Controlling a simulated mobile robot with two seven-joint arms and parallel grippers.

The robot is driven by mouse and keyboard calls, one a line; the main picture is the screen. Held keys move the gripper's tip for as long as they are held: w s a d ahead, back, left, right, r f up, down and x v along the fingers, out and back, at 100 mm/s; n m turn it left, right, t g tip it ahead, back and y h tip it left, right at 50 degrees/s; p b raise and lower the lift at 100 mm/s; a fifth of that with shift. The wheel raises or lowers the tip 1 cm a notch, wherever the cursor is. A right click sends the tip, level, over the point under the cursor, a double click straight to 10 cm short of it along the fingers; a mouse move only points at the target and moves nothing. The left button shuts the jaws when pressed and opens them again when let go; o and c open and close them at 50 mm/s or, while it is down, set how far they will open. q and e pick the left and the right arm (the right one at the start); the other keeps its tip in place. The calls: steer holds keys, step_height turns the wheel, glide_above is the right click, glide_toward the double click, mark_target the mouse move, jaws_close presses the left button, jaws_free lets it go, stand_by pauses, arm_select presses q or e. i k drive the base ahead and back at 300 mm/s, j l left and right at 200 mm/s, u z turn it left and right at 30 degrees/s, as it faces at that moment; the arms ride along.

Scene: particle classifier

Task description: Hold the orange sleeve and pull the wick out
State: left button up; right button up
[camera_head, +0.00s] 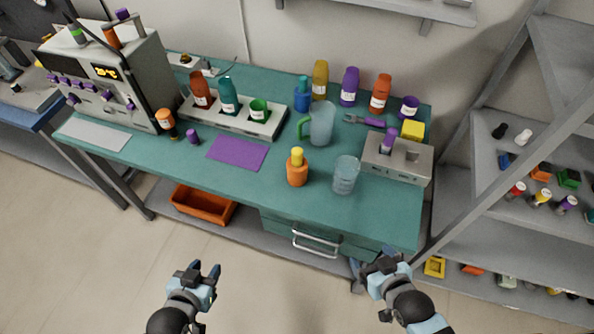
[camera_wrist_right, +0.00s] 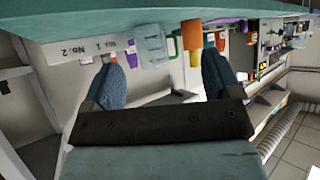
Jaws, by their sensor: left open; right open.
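The orange sleeve (camera_head: 297,176) stands upright on the teal bench near its front edge, with the yellow wick (camera_head: 297,155) in its top. In the right wrist view, which is upside down, the orange sleeve (camera_wrist_right: 192,34) and yellow wick (camera_wrist_right: 195,58) show beyond the fingers. My left gripper (camera_head: 205,268) is open and empty, in front of the bench and left of the sleeve. My right gripper (camera_head: 373,262) is open and empty, in front of the bench and right of the sleeve; its open fingers also show in the right wrist view (camera_wrist_right: 163,80). Both grippers are apart from the sleeve.
A clear beaker (camera_head: 345,176) stands right of the sleeve, and a green-handled jug (camera_head: 321,124) behind it. A purple mat (camera_head: 237,152) lies to the left. A grey block (camera_head: 397,160) is at the right. A drawer handle (camera_head: 316,242) sticks out below the bench top.

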mark_target(296, 152)
steer(key=k+l+u, duration=0.2)
steer(key=k+l, duration=0.4)
steer(key=k+l+u, duration=0.25)
steer(key=k+l, duration=0.2)
steer(key=k, duration=0.2)
steer(key=i, duration=0.55)
